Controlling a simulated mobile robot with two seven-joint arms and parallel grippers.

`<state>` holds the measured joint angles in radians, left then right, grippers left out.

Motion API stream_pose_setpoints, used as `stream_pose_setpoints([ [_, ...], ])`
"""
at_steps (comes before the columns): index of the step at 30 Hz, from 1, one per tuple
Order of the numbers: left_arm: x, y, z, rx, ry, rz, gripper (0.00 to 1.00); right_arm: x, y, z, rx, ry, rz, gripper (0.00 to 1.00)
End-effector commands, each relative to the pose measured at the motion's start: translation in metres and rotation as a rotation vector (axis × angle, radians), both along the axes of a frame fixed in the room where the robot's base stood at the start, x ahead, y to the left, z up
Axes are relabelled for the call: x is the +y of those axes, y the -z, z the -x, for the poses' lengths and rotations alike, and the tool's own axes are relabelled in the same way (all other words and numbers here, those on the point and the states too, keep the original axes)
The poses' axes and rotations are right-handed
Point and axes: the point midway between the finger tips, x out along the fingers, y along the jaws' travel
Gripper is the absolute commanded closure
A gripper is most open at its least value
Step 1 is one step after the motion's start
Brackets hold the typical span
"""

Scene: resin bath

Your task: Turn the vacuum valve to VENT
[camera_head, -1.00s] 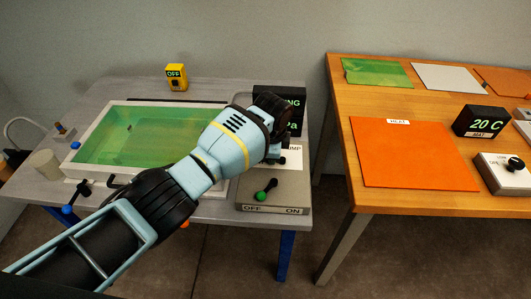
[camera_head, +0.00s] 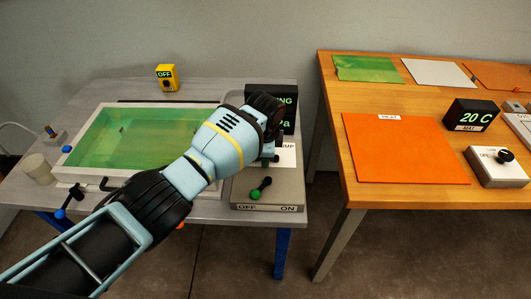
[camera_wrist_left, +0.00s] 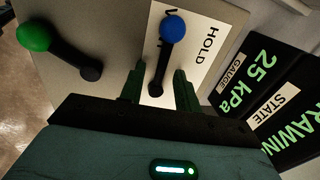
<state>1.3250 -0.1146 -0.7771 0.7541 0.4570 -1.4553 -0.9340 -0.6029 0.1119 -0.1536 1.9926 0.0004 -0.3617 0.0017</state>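The vacuum valve is a black lever with a blue knob (camera_wrist_left: 172,28), seen in the left wrist view. My left gripper (camera_wrist_left: 159,70) is open, one finger on each side of the lever's pivot end. I cannot tell whether either finger touches it. In the head view my left gripper (camera_head: 270,157) is over the grey control box (camera_head: 290,188), and my wrist hides the valve. My right gripper is not in view.
A green-knobbed lever (camera_head: 261,188) stands beside the valve, over OFF and ON labels. A dark display (camera_wrist_left: 262,90) reads 25 kPa. The green resin bath (camera_head: 88,175) lies left, a yellow OFF box (camera_head: 167,77) behind it. A wooden table (camera_head: 335,95) stands right.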

Motion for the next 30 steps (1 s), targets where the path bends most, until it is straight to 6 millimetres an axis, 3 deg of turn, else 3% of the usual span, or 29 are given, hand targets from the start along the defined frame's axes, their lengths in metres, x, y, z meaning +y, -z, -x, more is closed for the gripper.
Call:
stream_pose_setpoints([
  [5,0.0,-0.01,0.001,-0.003,0.001,0.001,0.67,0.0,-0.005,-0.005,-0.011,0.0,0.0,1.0],
  [12,0.0,-0.049,0.007,-0.008,0.001,0.001,0.67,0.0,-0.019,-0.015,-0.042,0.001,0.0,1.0],
  [18,0.0,-0.071,0.013,-0.004,0.0,0.001,0.67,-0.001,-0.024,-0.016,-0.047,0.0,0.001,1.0],
  [30,0.0,-0.076,0.015,0.001,-0.001,0.0,0.67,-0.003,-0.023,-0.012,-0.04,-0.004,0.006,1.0],
])
